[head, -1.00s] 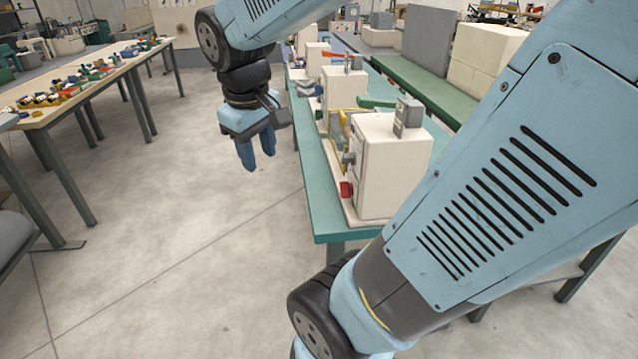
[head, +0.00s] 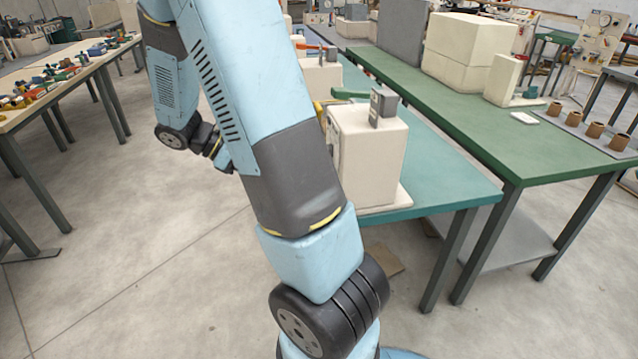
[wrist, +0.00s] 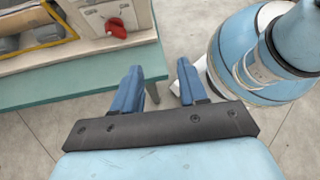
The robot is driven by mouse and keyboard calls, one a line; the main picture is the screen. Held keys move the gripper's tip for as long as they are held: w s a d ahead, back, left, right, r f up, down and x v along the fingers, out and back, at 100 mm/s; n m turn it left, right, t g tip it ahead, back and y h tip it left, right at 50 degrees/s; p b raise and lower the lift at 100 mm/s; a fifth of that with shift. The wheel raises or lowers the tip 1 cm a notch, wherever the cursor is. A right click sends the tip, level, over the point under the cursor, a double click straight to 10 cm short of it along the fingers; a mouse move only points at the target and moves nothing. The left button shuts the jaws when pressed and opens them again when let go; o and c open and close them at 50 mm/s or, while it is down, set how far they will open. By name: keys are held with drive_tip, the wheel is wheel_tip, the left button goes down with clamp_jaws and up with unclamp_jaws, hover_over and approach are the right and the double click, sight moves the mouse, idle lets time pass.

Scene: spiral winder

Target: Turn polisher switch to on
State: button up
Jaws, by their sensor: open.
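A red switch (wrist: 117,28) sits on the pale front panel of a machine at the top of the wrist view. The panel seems to belong to the nearest cream machine (head: 372,160) on the teal bench in the head view, where my arm hides its front and switch. My gripper (wrist: 158,68) is open and empty, its two blue fingers apart. It is just off the teal bench edge, to the lower right of the switch in the wrist view, and not touching it.
More cream machines (head: 318,76) stand farther along the teal bench (head: 440,190). A green bench (head: 480,120) with cream blocks and brown cups runs to the right. A table (head: 60,75) with small coloured parts is at left. Open floor lies between.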

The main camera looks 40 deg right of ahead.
drive_tip(key=w+d+f+n+g+h, duration=0.1)
drive_tip(key=w+d+f+n+h, duration=0.1)
drive_tip(key=d+f+n+h, duration=0.3)
drive_tip(key=w+d+f+n+g+h, duration=0.1)
drive_tip(key=w+f+n+g+h, duration=0.15)
drive_tip(key=f, duration=0.45)
drive_tip(key=shift+n+t, duration=0.45)
drive_tip(key=shift+t, duration=0.2)
drive_tip(key=x, duration=1.3)
drive_tip(key=shift+s, duration=0.15)
drive_tip(key=shift+y, duration=0.25)
